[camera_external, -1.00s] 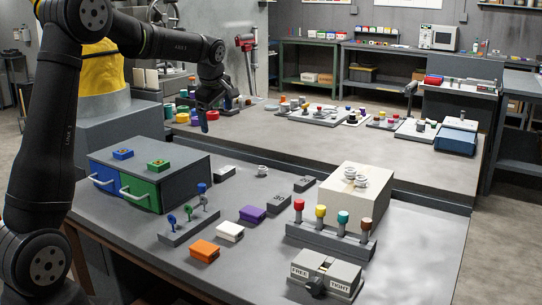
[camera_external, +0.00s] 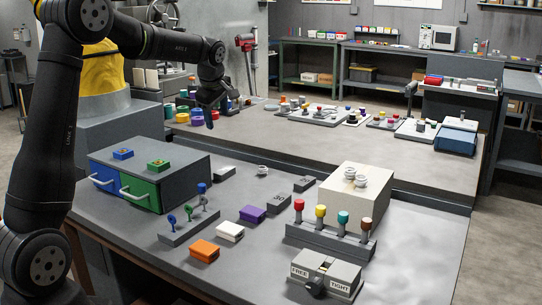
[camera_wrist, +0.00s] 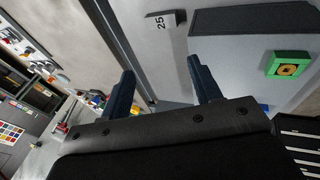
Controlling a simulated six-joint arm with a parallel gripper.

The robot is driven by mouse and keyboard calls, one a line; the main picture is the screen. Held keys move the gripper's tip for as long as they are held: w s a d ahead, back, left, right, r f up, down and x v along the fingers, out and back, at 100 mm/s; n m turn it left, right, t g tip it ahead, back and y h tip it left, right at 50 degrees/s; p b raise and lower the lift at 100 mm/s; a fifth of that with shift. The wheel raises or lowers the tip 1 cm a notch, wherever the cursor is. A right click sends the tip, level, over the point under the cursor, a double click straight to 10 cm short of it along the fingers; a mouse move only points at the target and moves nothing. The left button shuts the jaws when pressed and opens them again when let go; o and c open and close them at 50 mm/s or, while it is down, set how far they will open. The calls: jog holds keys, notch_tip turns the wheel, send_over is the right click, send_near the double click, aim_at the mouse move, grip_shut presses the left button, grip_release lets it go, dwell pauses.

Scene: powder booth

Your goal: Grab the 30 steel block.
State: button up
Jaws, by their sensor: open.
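Several small dark steel blocks lie on the near bench in the external view: one in the middle (camera_external: 278,204), one further back to the right (camera_external: 304,184), and one beside the drawer cabinet (camera_external: 225,173). Their numbers are too small there for me to tell which is the 30. The wrist view shows one block (camera_wrist: 180,18) with a 25 label (camera_wrist: 160,22), near the top of the picture. My gripper (camera_external: 209,118) is high above the bench, behind the cabinet in the picture. In the wrist view my gripper (camera_wrist: 160,78) is open and empty, apart from any block.
The drawer cabinet (camera_external: 180,168) with blue and green drawers stands at left. Around the blocks are a purple block (camera_external: 253,214), a white block (camera_external: 230,231), a key stand (camera_external: 190,228), a lever rack (camera_external: 330,240) and a beige box (camera_external: 352,195).

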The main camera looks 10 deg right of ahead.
jog(key=shift+d, duration=0.1)
jog(key=m+g+h, duration=0.1)
jog(key=m+h, duration=0.1)
jog(key=m, duration=1.6)
send_over(279, 198)
jog(key=s+a, duration=0.5)
notch_tip(279, 198, down, 5)
jog(key=shift+m, duration=0.3)
jog(key=x, duration=1.7)
jog(key=shift+s+f, duration=0.15)
jog(key=shift+s, duration=0.05)
grip_shut()
